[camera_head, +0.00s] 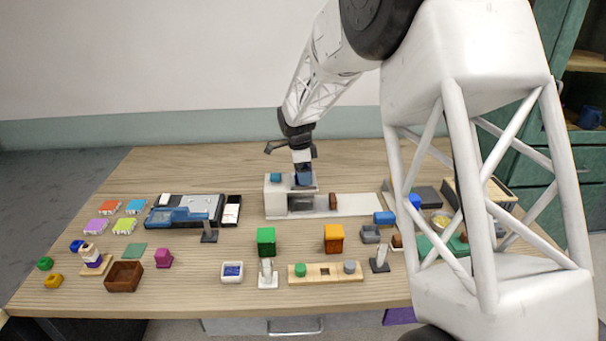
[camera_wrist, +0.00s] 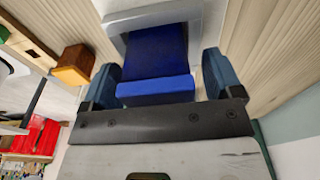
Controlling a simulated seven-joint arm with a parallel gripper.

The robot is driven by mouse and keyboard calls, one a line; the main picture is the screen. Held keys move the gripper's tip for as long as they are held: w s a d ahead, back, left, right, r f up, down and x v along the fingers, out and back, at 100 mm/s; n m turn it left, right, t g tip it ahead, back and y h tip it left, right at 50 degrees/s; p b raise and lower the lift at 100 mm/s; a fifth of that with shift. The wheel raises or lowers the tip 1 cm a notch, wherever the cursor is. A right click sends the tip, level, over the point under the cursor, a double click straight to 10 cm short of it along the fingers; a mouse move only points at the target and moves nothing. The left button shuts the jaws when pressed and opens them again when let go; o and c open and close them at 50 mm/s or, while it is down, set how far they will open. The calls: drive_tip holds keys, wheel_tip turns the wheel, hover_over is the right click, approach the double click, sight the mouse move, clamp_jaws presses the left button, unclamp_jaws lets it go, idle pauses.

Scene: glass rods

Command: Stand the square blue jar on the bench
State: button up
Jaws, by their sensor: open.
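The square blue jar (camera_wrist: 157,60) lies between my fingers in the wrist view, in front of a pale grey surface. In the head view a dark blue shape (camera_head: 304,178) shows at the tip of my arm, over the top of a white stand; jar and fingers are hard to tell apart there. My gripper (camera_wrist: 160,82) is open, one blue-grey finger on each side of the jar. A narrow gap shows at the right finger; contact at the left is unclear. The wooden bench (camera_head: 180,165) spreads under everything.
The white stand (camera_head: 275,205) has a teal block (camera_head: 276,178) on top and a low white slab (camera_head: 370,204) to its right, with a brown block (camera_head: 333,201). A green cube (camera_head: 266,241) and an orange cube (camera_head: 334,238) stand in front. The bench's back strip is clear.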

drive_tip(key=c, duration=1.2)
drive_tip(key=shift+r, duration=0.1)
drive_tip(key=shift+r, duration=0.65)
wheel_tip(320, 180, up, 2)
drive_tip(key=shift+r, duration=0.15)
drive_tip(key=s, duration=0.5)
drive_tip(key=s+d, duration=0.1)
drive_tip(key=s, duration=0.4)
drive_tip(key=s+d+r, duration=0.1)
drive_tip(key=s, duration=0.4)
drive_tip(key=shift+s+d+r, duration=0.1)
drive_tip(key=shift+s+d, duration=0.05)
drive_tip(key=shift+s, duration=0.25)
